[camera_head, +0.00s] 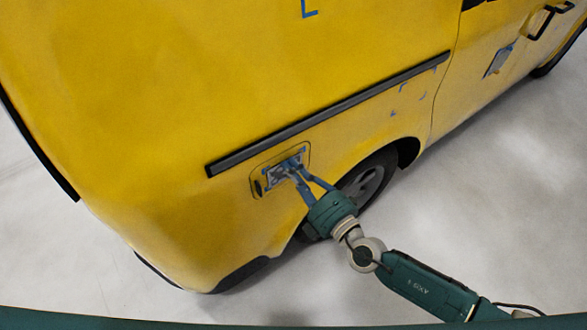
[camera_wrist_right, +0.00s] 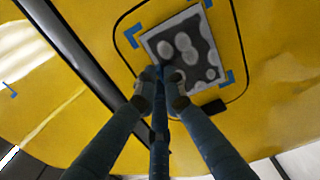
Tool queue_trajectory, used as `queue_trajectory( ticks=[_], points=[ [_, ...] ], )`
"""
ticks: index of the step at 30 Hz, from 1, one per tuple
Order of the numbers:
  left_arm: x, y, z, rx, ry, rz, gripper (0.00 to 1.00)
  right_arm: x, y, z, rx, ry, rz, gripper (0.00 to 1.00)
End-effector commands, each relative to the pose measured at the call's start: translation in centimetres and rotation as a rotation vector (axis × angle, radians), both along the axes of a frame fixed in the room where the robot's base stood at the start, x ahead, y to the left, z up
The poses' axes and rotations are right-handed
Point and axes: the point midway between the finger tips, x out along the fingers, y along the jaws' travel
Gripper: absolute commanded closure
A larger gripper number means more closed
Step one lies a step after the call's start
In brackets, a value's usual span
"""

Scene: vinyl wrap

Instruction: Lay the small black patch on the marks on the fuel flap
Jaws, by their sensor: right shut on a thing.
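The fuel flap (camera_wrist_right: 226,42) is a rounded yellow panel with a dark outline on the van's side. It also shows in the head view (camera_head: 259,174). The small black patch (camera_wrist_right: 200,50), dark with pale grey blobs and a light border, is at the flap, with blue corner marks (camera_wrist_right: 133,36) (camera_wrist_right: 227,79) close around it. Whether it touches the flap all over I cannot tell. My right gripper (camera_wrist_right: 161,82) is shut on the patch at its lower edge; its fingers hide that edge and the nearby corner. My left gripper is not in view.
A long black trim strip (camera_head: 330,115) runs just above the flap. The rear wheel (camera_head: 368,182) is beside my right gripper. More blue marks (camera_head: 393,113) and a grey patch (camera_head: 499,60) are farther along the yellow van (camera_head: 200,80). The pale floor in front is clear.

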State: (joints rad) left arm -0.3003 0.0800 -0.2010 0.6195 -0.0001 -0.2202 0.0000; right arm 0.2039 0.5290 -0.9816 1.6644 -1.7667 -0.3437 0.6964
Motion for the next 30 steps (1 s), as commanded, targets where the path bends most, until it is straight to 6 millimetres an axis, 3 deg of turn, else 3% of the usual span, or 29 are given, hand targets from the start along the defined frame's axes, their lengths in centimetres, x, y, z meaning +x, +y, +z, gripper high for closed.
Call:
queue_trajectory(
  ticks=[30],
  points=[
    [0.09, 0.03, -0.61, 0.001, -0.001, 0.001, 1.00, 0.10, 0.11, 0.09, 0.001, -0.002, 0.000, 1.00]
  ],
)
